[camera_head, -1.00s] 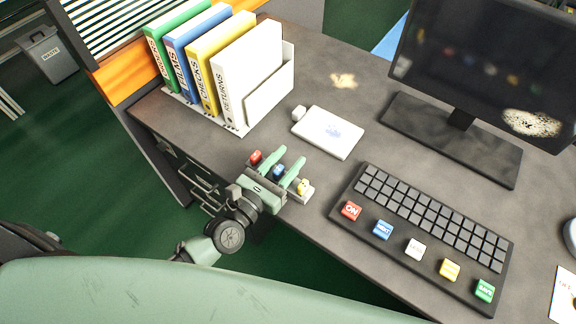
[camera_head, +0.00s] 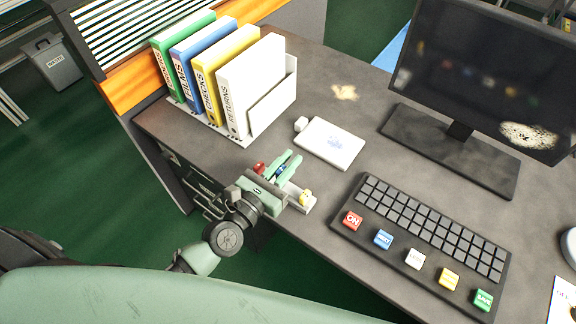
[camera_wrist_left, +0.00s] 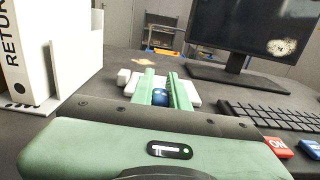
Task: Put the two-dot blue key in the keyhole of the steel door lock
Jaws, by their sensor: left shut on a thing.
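My left gripper (camera_head: 286,168) is at the near edge of the desk, its green fingers shut on the blue key (camera_head: 281,169). The key's blue head also shows between the fingers in the left wrist view (camera_wrist_left: 160,97); the rest of it is hidden, and I cannot make out any dots. A red key (camera_head: 259,168) is left of the fingers and a yellow key (camera_head: 305,198) is right of them, at a pale holder (camera_head: 299,207) mostly covered by my gripper. I cannot tell whether the blue key still touches the holder. The steel door lock and my right gripper are not in view.
A white pad (camera_head: 330,143) with a small white cube (camera_head: 301,124) lies just beyond the fingers. Upright binders in a rack (camera_head: 290,91) stand at left. A keyboard (camera_head: 425,222) with coloured buttons lies at right, below a monitor (camera_head: 480,75).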

